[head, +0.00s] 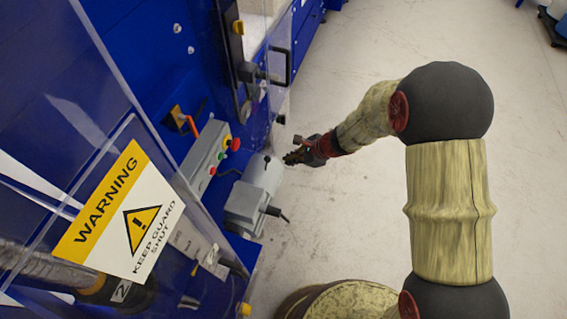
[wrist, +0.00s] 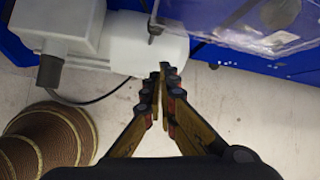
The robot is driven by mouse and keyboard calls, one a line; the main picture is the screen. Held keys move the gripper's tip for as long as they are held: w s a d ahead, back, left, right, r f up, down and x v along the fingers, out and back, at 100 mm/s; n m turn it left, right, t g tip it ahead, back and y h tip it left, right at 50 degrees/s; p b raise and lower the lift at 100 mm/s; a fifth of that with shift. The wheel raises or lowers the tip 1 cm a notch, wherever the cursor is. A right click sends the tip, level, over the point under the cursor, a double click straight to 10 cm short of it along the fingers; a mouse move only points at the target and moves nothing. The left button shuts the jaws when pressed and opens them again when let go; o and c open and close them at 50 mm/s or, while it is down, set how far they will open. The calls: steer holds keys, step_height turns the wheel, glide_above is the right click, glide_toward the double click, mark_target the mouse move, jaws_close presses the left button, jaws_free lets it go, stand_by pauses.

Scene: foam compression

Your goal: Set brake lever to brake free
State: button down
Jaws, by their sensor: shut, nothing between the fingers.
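A grey-white motor (head: 262,180) with a box on its side stands at the foot of the blue machine; it also fills the upper left of the wrist view (wrist: 140,48). A small dark lever-like pin (wrist: 155,30) sticks out of the motor near its right end, and it looks like the brake lever. Its setting cannot be told. My gripper (head: 290,158) is shut and empty, just right of the motor's end in the head view. In the wrist view my gripper's fingertips (wrist: 165,69) are at the motor's lower edge, below the pin; contact cannot be told.
A clear guard panel with a warning sign (head: 122,215) stands at the left. A control box (head: 207,155) with coloured buttons and an orange-red handle (head: 191,124) are on the blue machine. The grey floor (head: 345,215) on the right is open.

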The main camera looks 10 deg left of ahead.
steer(key=v, duration=0.3)
steer(key=p+v, duration=0.1)
steer(key=v, duration=0.1)
steer(key=shift+s+a+r, duration=0.15)
steer(key=shift+r, duration=0.4)
steer(key=s+d+r+n+g+h, duration=0.1)
steer(key=s+d+r+n+g, duration=0.3)
steer(key=s+n, duration=0.6)
steer(key=s+d+r+n+t+h, duration=0.2)
steer(key=s+d+r, duration=0.2)
steer(key=d+r, duration=0.4)
steer(key=s+d+r+n+t+h, duration=0.2)
steer(key=s+d+r+t, duration=0.1)
steer(key=d+r, duration=0.5)
steer(key=s+d+r+n+t+h, duration=0.1)
steer(key=s+d+r+n+t, duration=0.1)
steer(key=d+r, duration=0.6)
steer(key=shift+s+r+t+h+b, duration=0.35)
steer(key=shift+s+r+t, duration=0.2)
steer(key=shift+s, duration=0.8)
